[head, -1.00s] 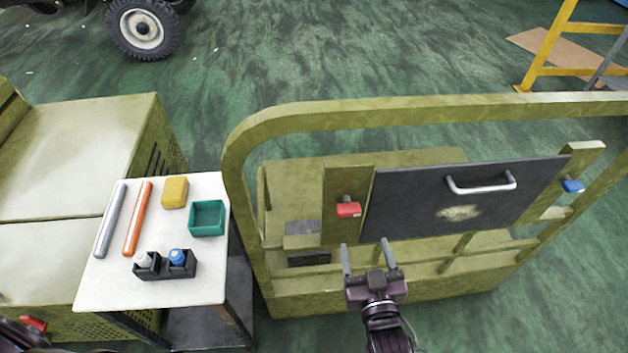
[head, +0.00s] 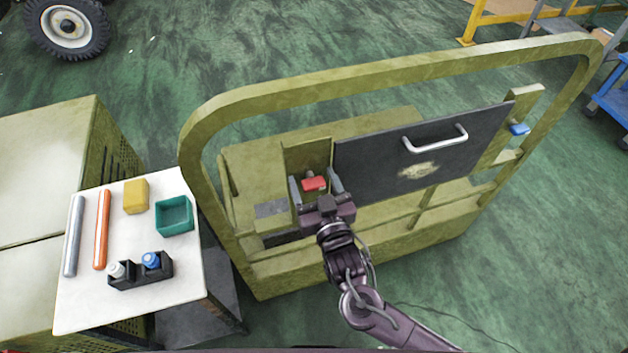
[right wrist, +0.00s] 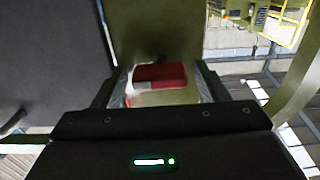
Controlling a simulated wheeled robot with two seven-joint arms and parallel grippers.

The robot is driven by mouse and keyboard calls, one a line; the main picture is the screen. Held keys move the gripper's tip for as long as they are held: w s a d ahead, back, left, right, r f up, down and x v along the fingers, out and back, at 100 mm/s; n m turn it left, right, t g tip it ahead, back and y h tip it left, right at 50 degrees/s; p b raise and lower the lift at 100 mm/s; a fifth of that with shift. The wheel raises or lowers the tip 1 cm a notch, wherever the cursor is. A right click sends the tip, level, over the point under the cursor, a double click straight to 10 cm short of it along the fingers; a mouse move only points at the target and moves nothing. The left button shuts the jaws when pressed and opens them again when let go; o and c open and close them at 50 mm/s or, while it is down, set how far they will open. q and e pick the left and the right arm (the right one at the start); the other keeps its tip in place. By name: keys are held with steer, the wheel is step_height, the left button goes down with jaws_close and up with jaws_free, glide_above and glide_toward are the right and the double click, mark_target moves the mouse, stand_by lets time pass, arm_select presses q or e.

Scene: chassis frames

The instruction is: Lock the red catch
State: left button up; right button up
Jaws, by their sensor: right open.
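The red catch (head: 314,183) sits on the olive post at the left edge of the dark panel (head: 425,150). My right gripper (head: 316,184) is open, with one finger on each side of the red catch. In the right wrist view the red catch (right wrist: 160,76) lies between the two fingers (right wrist: 160,92), with a gap showing on both sides. Whether a finger touches it cannot be told. A blue catch (head: 519,129) is on the panel's right side. My left gripper is not in view.
The olive frame (head: 390,75) arches around the panel. A silver handle (head: 436,141) stands out from the panel. At left, a white table (head: 90,305) holds a teal bin (head: 174,216), a yellow block (head: 136,196), two rods and a black holder (head: 141,271).

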steer(key=c, duration=0.8)
steer(key=shift+c, duration=0.9)
